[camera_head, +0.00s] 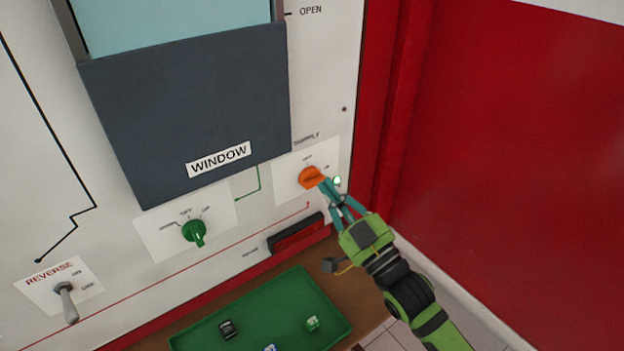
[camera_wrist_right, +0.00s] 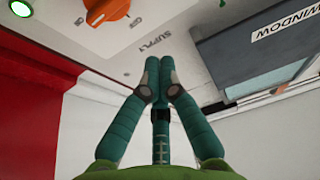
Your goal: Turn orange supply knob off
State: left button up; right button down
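The orange supply knob (camera_head: 311,177) sits on a white label plate at the right of the panel. Its ridge lies across the knob, toward the right-hand mark, though the small labels are hard to read. It also shows at the top edge of the right wrist view (camera_wrist_right: 106,11), partly cut off. My right gripper (camera_head: 325,186) is beside the knob, with its fingertips overlapping the knob's right edge in the head view. In the right wrist view my right gripper (camera_wrist_right: 159,64) has its fingertips together with nothing between them, and the knob is off to their upper left. My left gripper is out of view.
A lit green lamp (camera_head: 337,181) is just right of the knob. A green knob (camera_head: 194,232) and a reverse toggle switch (camera_head: 66,301) are further left. A green tray (camera_head: 335,312) with small items stands below. A red wall (camera_head: 510,150) borders the right.

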aim_at(312, 180)
jog(key=p+x, duration=0.1)
jog(key=x, duration=0.5)
jog(key=shift+r, duration=0.1)
notch_tip(312, 180, down, 3)
jog(key=shift+w+a+f, duration=0.1)
jog(key=shift+w+f, duration=0.05)
jog(key=shift+f, duration=0.5)
